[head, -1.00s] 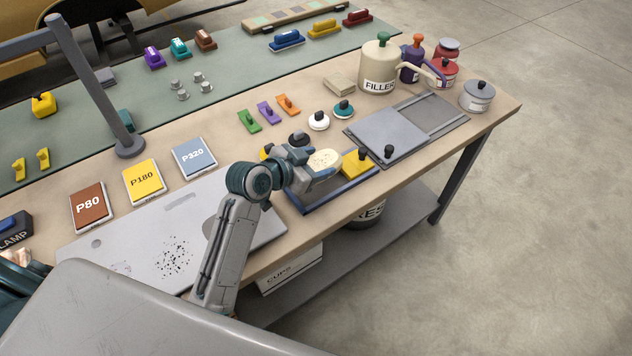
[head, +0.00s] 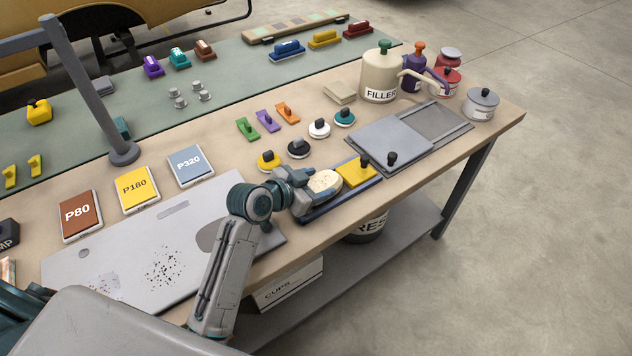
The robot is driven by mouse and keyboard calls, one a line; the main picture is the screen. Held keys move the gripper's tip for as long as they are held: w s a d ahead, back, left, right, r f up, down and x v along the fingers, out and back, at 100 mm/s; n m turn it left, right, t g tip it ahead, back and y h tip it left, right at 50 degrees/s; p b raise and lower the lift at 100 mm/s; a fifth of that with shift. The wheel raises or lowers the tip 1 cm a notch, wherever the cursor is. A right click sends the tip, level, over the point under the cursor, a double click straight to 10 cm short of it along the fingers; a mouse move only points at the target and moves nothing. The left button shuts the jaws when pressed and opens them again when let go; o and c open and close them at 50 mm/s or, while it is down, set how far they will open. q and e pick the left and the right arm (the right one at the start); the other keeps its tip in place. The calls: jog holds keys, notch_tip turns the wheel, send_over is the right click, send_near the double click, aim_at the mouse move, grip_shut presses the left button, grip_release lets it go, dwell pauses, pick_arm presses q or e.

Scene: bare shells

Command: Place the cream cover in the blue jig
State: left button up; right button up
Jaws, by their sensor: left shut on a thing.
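The cream cover (head: 324,183) is a pale, rounded piece with small dark specks. My left gripper (head: 318,190) is shut on it, with one finger along its near side. The blue jig (head: 345,203) is a low, dark blue tray at the bench's front edge. The cover is low over the left part of the jig, beside a yellow block with a black knob (head: 356,172) at the jig's right part. I cannot tell whether the cover touches the jig floor. My right gripper is not in view.
A grey sliding plate (head: 390,138) lies right of the jig. A grey sheet (head: 130,255) lies left. The filler pot (head: 380,75) stands further back.

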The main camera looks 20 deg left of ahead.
pick_arm(q)
jog(key=shift+f, duration=0.35)
jog(key=o, duration=1.3)
jog(key=shift+s+f, duration=0.1)
jog(key=shift+f, duration=0.1)
jog(key=s+r+p, duration=0.1)
jog(key=s+a+r+p, duration=0.1)
jog(key=r, duration=0.1)
jog(key=shift+s+a+p, duration=0.1)
jog(key=shift+a+p, duration=0.1)
jog(key=shift+p, duration=0.15)
jog(key=shift+p+v, duration=1.8)
jog(key=shift+v, duration=2.65)
